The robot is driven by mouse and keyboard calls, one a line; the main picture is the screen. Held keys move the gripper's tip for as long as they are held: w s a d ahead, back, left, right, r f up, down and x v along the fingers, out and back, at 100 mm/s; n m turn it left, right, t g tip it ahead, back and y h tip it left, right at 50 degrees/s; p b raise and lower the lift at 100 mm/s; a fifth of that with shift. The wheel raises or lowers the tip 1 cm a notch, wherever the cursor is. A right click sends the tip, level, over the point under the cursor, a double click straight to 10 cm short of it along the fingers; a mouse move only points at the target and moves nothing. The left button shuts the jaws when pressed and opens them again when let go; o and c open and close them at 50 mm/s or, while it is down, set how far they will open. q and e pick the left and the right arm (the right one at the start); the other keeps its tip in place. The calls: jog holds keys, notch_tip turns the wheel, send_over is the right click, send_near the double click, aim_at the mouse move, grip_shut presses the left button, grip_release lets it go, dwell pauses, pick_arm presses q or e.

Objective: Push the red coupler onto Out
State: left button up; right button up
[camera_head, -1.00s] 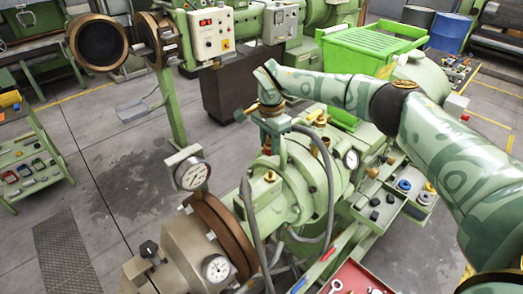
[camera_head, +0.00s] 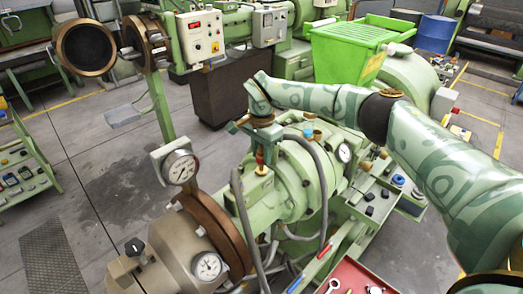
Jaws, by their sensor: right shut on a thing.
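My right arm comes in from the right, and its gripper (camera_head: 258,133) is over the green extruder barrel (camera_head: 290,185), shut on the red coupler. The small red coupler (camera_head: 259,158) shows below the fingers, pointing down. A brass fitting (camera_head: 261,170) stands on the barrel directly beneath it. The coupler and fitting look in line and very close; I cannot tell whether they touch or how far one sits on the other. No "Out" label is readable. My left gripper is not in view.
Grey hoses (camera_head: 322,185) loop around the barrel beside the gripper. A dial gauge (camera_head: 179,168) stands to the left and another (camera_head: 208,266) lower down. A second fitting with a blue part (camera_head: 308,133) is to the right. A red tray (camera_head: 352,277) is at the bottom.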

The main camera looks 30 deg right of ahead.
jog(key=shift+w, duration=0.1)
jog(key=shift+r, duration=0.1)
dwell(0.3)
jog(key=shift+p, duration=0.55)
jog(key=shift+f, duration=0.2)
dwell(0.6)
jog(key=shift+f+b, duration=0.35)
jog(key=shift+f, duration=0.1)
jog(key=shift+f, duration=0.1)
jog(key=shift+f+b, duration=0.3)
jog(key=shift+f, duration=0.3)
jog(key=shift+r, duration=0.1)
dwell(0.5)
